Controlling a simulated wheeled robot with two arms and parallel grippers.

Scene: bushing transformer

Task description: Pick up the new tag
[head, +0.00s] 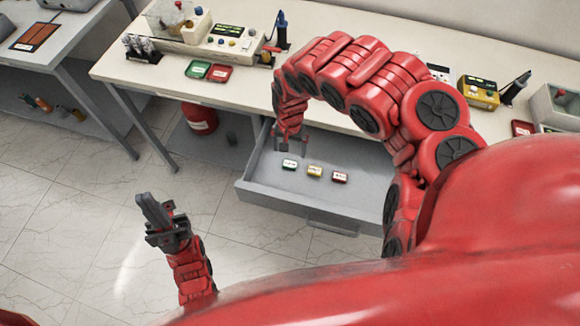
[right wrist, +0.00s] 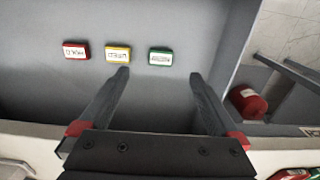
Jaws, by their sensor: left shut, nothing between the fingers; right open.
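Three small tags lie in a row in the open grey drawer: a green one (head: 289,165), a yellow one (head: 315,171) and a red one (head: 340,177). In the right wrist view the green tag (right wrist: 160,56) lies ahead of the gap between the fingers. The yellow tag (right wrist: 118,53) is near the tip of the left finger, and the red tag (right wrist: 76,50) is further left. I cannot tell which is the new tag. My right gripper (right wrist: 160,78) is open and empty above the drawer. My left gripper (head: 150,210) is shut and empty, over the floor.
The drawer (head: 262,203) extends from under a white workbench (head: 135,75). Green and red tags (head: 209,71), a control box (head: 225,42) and other devices stand on the bench. A red cylinder (head: 199,118) is below it. Floor left of the drawer is clear.

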